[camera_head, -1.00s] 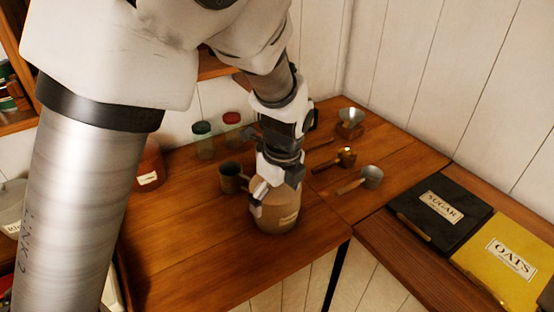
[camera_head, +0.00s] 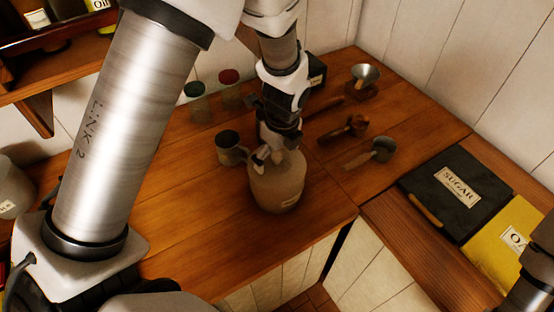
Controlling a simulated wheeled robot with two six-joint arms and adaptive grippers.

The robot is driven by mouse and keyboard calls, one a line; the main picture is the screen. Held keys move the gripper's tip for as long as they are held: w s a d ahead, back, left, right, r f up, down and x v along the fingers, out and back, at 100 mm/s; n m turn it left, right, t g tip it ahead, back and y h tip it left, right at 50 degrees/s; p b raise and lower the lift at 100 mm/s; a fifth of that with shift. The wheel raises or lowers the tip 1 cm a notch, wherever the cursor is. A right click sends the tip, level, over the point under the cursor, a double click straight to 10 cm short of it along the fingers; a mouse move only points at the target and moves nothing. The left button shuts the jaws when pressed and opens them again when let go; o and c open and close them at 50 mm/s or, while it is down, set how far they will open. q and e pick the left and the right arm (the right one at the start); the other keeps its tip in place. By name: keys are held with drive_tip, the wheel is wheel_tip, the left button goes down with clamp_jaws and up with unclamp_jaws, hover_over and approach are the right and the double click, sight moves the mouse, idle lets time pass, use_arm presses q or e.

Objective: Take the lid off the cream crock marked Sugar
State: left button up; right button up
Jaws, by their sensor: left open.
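A cream-tan crock (camera_head: 277,186) stands upright on the wooden counter, near its front edge. Its small label (camera_head: 290,202) is turned to the lower right and is too small to read. My left gripper (camera_head: 268,157) points down at the top of the crock, its open fingers over the rear of the top. The gripper partly covers the top, so I cannot make out the lid's knob or whether the fingers touch it. My right gripper is out of view.
Green-lidded (camera_head: 197,101) and red-lidded (camera_head: 230,89) jars stand behind. Scoops (camera_head: 371,152) lie to the right.

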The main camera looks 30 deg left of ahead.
use_arm(q)
drive_tip(key=shift+s+d+r, duration=0.2)
drive_tip(key=shift+s, duration=0.1)
drive_tip(key=c, duration=0.5)
drive_tip(key=shift+s+r, duration=0.1)
drive_tip(key=c, duration=1.2)
drive_tip(key=shift+s, duration=0.1)
clamp_jaws()
